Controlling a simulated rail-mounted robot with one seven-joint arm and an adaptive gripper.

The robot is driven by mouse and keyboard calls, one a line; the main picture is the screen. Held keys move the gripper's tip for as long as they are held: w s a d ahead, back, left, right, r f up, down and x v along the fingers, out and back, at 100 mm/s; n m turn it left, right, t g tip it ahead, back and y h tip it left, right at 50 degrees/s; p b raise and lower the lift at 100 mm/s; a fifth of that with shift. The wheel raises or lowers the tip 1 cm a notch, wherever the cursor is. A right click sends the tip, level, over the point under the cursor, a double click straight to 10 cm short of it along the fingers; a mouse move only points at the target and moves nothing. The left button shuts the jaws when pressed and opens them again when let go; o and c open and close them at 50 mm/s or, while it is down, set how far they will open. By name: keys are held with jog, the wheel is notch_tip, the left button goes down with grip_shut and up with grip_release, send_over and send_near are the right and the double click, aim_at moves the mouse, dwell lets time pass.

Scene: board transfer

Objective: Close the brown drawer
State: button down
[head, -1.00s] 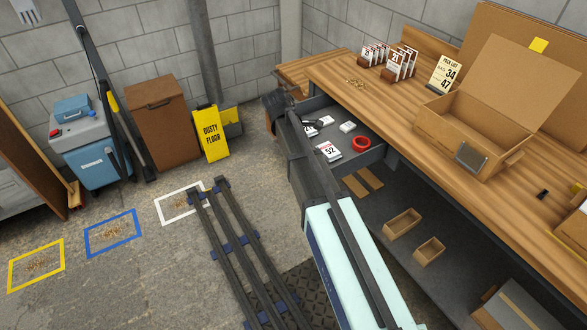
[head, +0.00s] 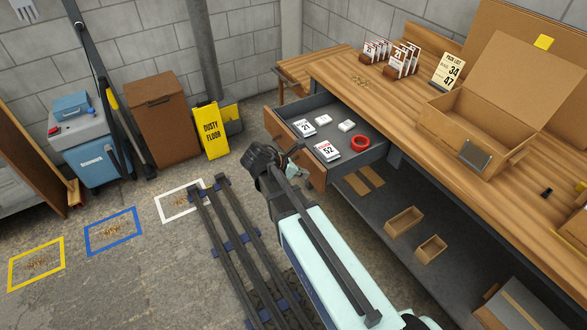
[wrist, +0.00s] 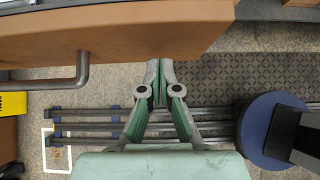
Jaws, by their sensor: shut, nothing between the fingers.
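The brown drawer (head: 272,126) is pulled out from under the bench, with its grey interior showing in the head view. Its brown front also fills the top of the wrist view (wrist: 150,32), with a dark bar handle (wrist: 75,82) on the left. My gripper (wrist: 159,66) is shut and empty, its tips close to the right part of the front's edge in the wrist view. Whether they touch it I cannot tell. In the head view my gripper (head: 298,152) is outside the drawer, partly covering its front.
Number cards (head: 327,151) and a red tape ring (head: 360,143) lie in the drawer. The wooden bench (head: 400,113) carries an open cardboard box (head: 455,120) and card racks. Small cartons (head: 404,221) sit on the shelf below.

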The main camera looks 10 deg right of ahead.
aim_at(312, 168)
jog(key=shift+w+d+f+p, duration=0.2)
jog(key=shift+w+d, duration=0.1)
jog(key=shift+d, duration=0.5)
jog(key=shift+w+d+f+p, duration=0.15)
jog(key=shift+w+d, duration=0.1)
jog(key=shift+d, duration=0.55)
jog(key=shift+w+d+f+p, duration=0.2)
jog(key=shift+w+d, duration=0.1)
jog(key=shift+d, duration=0.6)
